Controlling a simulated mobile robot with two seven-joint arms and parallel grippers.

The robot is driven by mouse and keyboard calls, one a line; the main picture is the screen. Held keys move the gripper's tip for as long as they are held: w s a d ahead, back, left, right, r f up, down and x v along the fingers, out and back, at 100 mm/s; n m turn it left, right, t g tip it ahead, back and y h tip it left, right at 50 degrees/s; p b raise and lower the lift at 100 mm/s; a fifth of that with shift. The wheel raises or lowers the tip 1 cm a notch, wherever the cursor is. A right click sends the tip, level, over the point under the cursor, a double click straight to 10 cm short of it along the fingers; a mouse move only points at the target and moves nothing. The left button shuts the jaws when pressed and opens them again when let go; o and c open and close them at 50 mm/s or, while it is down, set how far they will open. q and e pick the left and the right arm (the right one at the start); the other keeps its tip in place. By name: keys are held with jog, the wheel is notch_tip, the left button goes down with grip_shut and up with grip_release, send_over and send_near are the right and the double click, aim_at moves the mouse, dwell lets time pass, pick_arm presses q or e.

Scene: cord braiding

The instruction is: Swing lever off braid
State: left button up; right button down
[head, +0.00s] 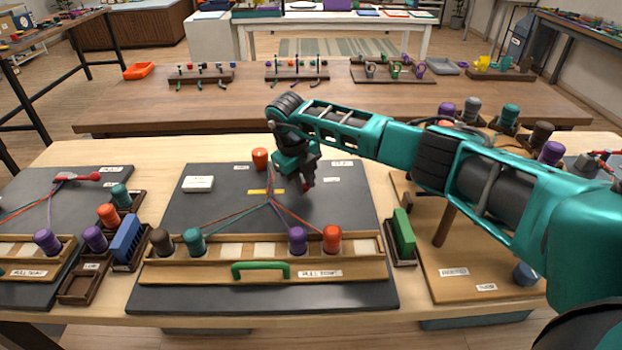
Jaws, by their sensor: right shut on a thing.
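The dark braiding board (340,210) lies in the middle of the near table. Coloured cords fan out from a gathered braid (270,198) near the board's centre to the spools at its front. My right gripper (306,184) reaches down just right of the braid's upper end. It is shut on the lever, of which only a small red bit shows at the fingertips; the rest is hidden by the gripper. I cannot tell whether the lever touches the braid. My left gripper is not in view.
A wooden rack with brown, teal, purple (298,240) and orange (332,238) spools stands at the board's front, with a green handle (261,270). A second board with a red-handled lever (78,177) is at left. My right arm spans the right side.

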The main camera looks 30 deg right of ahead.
jog(key=shift+w+a+r+m, duration=0.1)
jog(key=shift+a+m, duration=0.35)
jog(key=shift+m, duration=0.45)
jog(key=c, duration=0.9)
grip_release()
jog(key=shift+a, duration=0.1)
jog(key=r, duration=0.4)
jog(key=a+r, duration=0.1)
jog(key=r, duration=0.3)
jog(key=a+r, duration=0.1)
jog(key=r, duration=0.3)
jog(key=shift+a+r, duration=0.2)
jog(key=shift+r, duration=0.1)
